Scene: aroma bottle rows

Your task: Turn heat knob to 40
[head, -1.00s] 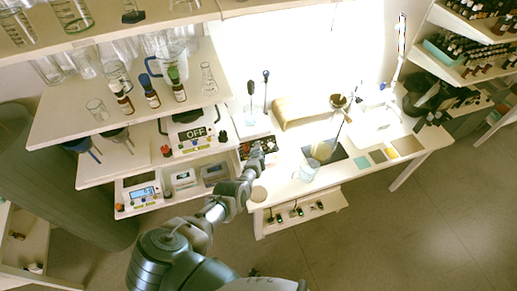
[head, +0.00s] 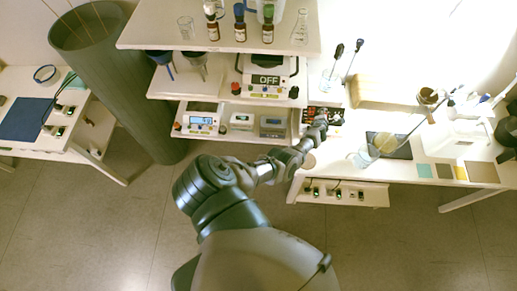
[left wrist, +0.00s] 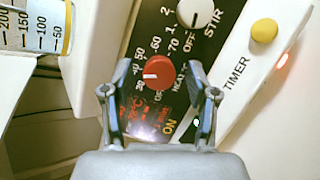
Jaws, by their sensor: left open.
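The red heat knob (left wrist: 157,72) sits on the black control panel of a white hotplate in the left wrist view. Its white mark points left, near the 30 and 40 labels; the exact setting is hard to read. My left gripper (left wrist: 158,94) is open, with one finger on each side of the knob's near side and no visible grip on it. In the head view the left gripper (head: 318,127) is at the black panel (head: 326,114) and partly hides it. A red display (left wrist: 135,118) below the knob is blurred. My right gripper is out of view.
A white stir knob (left wrist: 194,12) is close above the heat knob. A timer with a yellow button (left wrist: 264,30) stands to the right, and graduated glassware (left wrist: 35,30) at upper left. Shelves with bottles (head: 240,22) stand left of the panel; a beaker (head: 365,156) is to its right.

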